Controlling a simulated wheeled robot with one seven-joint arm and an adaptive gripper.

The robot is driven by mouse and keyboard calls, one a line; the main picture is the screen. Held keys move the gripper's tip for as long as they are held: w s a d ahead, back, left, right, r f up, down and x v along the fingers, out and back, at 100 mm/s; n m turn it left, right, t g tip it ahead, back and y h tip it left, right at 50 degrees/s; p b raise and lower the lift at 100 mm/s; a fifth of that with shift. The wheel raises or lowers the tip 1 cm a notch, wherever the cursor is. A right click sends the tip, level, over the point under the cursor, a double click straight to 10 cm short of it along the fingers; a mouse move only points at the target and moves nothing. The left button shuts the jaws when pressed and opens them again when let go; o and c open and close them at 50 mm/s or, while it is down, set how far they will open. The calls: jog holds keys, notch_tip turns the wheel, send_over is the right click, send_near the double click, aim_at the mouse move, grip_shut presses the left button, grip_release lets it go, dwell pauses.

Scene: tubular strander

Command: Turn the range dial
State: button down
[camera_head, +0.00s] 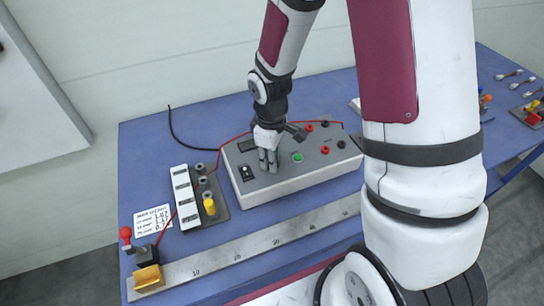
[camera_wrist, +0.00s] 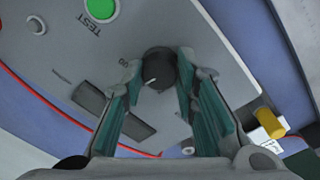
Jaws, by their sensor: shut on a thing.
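The range dial (camera_wrist: 158,68) is a round black knob with a pale pointer mark, on the sloped top of a light grey instrument box (camera_head: 300,175). In the wrist view my gripper (camera_wrist: 160,80) has one finger on each side of the dial and is shut on it. In the head view my gripper (camera_head: 268,160) points down onto the left part of the box and hides the dial. A green TEST button (camera_wrist: 101,9) is beside the dial; it also shows in the head view (camera_head: 297,157).
Red and black sockets (camera_head: 325,150) sit on the right of the box. A block with a yellow-capped clamp (camera_head: 209,205) stands to its left. A long ruler bar (camera_head: 250,237) lies in front. A red wire and a black cable (camera_head: 172,125) run near the box.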

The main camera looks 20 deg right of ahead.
jog(key=m, duration=0.6)
jog(key=shift+m, duration=0.4)
dwell(0.4)
jog(key=c, duration=1.3)
grip_release()
jog(key=shift+r, duration=0.1)
jog(key=r, duration=1.2)
jog(key=shift+a, duration=0.25)
